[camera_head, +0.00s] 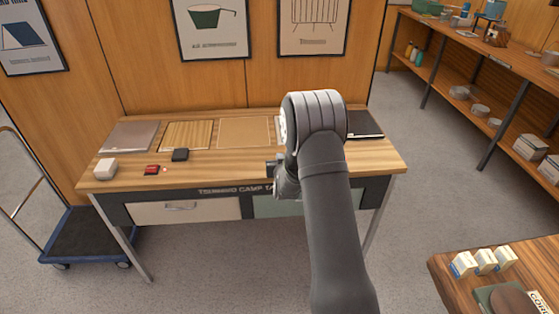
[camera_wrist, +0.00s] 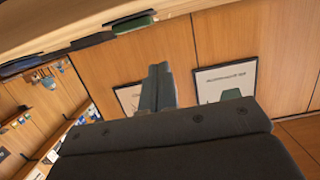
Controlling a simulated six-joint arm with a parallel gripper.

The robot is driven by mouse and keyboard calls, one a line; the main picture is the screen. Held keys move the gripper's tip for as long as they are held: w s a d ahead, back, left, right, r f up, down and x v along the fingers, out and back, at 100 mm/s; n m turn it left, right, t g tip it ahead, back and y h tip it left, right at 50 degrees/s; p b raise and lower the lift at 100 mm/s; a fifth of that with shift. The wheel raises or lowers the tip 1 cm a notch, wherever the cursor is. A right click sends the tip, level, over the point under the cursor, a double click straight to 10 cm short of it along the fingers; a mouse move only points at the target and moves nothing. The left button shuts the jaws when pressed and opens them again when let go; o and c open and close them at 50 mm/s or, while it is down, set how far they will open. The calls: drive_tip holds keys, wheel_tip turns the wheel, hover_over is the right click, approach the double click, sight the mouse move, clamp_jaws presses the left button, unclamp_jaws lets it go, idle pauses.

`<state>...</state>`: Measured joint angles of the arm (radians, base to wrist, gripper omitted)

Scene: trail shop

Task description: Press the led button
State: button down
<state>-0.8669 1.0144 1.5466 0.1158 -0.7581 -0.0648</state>
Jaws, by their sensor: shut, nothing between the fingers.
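A small red-topped block with a dark base (camera_head: 152,170) sits near the front left of the wooden table (camera_head: 225,170); it looks like the led button, though it is too small to be certain. A tiny pale spot shows just right of it. My gripper (camera_wrist: 158,88) is shut and empty in the wrist view, its fingers together. In the head view my arm hangs over the right half of the table and mostly hides the gripper, well to the right of the red block. The red block is not visible in the wrist view.
Flat panels, one wooden (camera_head: 186,135), line the table's back. The front middle is clear. A wooden wall with posters (camera_head: 213,28) rises behind.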

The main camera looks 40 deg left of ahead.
drive_tip(key=v, duration=0.7)
drive_tip(key=shift+r, duration=0.25)
drive_tip(key=shift+w+a, duration=0.1)
drive_tip(key=x, duration=0.8)
drive_tip(key=shift+r, duration=0.3)
drive_tip(key=v, duration=0.5)
drive_tip(key=shift+r, duration=0.15)
